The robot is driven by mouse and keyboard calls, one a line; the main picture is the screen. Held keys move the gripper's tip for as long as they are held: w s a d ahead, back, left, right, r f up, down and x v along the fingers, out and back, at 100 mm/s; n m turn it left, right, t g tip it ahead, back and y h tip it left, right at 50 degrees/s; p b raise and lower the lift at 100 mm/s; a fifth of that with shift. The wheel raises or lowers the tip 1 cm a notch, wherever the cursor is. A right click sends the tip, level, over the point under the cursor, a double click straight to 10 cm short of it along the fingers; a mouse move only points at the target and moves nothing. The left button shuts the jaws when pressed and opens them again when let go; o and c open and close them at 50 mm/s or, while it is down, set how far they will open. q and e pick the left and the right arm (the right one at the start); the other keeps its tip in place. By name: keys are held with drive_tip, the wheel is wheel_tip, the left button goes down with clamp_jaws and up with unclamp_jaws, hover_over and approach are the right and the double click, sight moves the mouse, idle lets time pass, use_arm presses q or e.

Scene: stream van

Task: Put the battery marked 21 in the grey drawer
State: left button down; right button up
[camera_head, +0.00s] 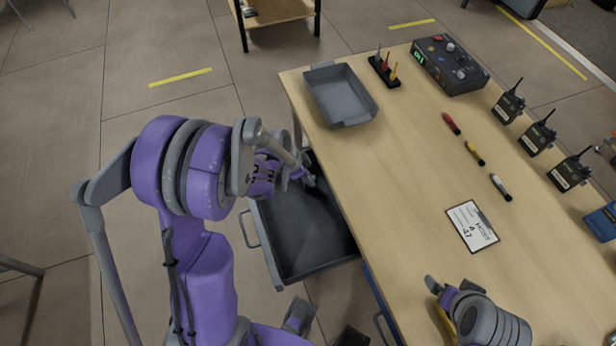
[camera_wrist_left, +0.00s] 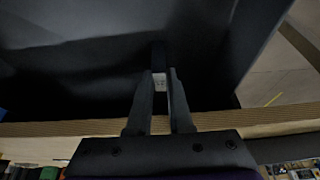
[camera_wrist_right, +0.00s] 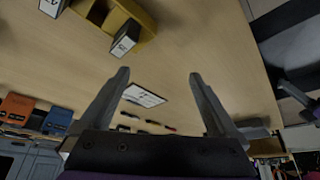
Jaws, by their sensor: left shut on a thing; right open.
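The grey drawer (camera_head: 300,225) stands open at the table's left side, and its visible floor looks empty. My left gripper (camera_head: 308,180) is at the drawer's table-side end, over its inside. In the left wrist view the left gripper (camera_wrist_left: 160,78) is shut on a small dark battery (camera_wrist_left: 160,60) with a pale label. Its number cannot be read, and the dark drawer inside (camera_wrist_left: 80,75) lies beyond it. My right gripper (camera_head: 442,288) is above the table's near part. In the right wrist view the right gripper (camera_wrist_right: 157,76) is open and empty.
A yellow holder (camera_wrist_right: 150,20) with dark labelled blocks (camera_wrist_right: 125,38) shows in the right wrist view. On the table (camera_head: 400,170) are a grey tray (camera_head: 340,95), markers (camera_head: 475,153), a clipboard (camera_head: 472,226), several radios (camera_head: 537,132) and a control box (camera_head: 450,65).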

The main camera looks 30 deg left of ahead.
use_arm(q)
drive_tip(key=c, duration=1.3)
unclamp_jaws()
drive_tip(key=shift+f, duration=0.2)
use_arm(e)
drive_tip(key=shift+f, duration=0.2)
use_arm(q)
drive_tip(key=o, duration=0.5)
drive_tip(key=shift+r, duration=0.1)
drive_tip(key=shift+a+r, duration=0.1)
drive_tip(key=shift+r, duration=0.4)
drive_tip(key=p+v, duration=0.2)
drive_tip(key=v, duration=0.9)
drive_tip(key=shift+s+d+r+n+t+y, duration=0.4)
drive_tip(key=shift+s+d+r+n, duration=0.5)
drive_tip(key=shift+s+d+n, duration=0.9)
drive_tip(key=shift+s+d+r+n+t+y, duration=0.2)
drive_tip(key=shift+s+d+r+n+y, duration=0.55)
drive_tip(key=shift+s+d, duration=1.2)
drive_tip(key=shift+s+d+r+n+t+y, duration=0.35)
drive_tip(key=shift+s+d+r+n, duration=0.95)
drive_tip(key=shift+s, duration=1.25)
use_arm(e)
drive_tip(key=shift+w+r, duration=0.25)
drive_tip(key=shift+r, duration=0.95)
use_arm(q)
drive_tip(key=shift+a+f+n, duration=0.2)
drive_tip(key=shift+f+n, duration=0.05)
drive_tip(key=shift+f, duration=0.05)
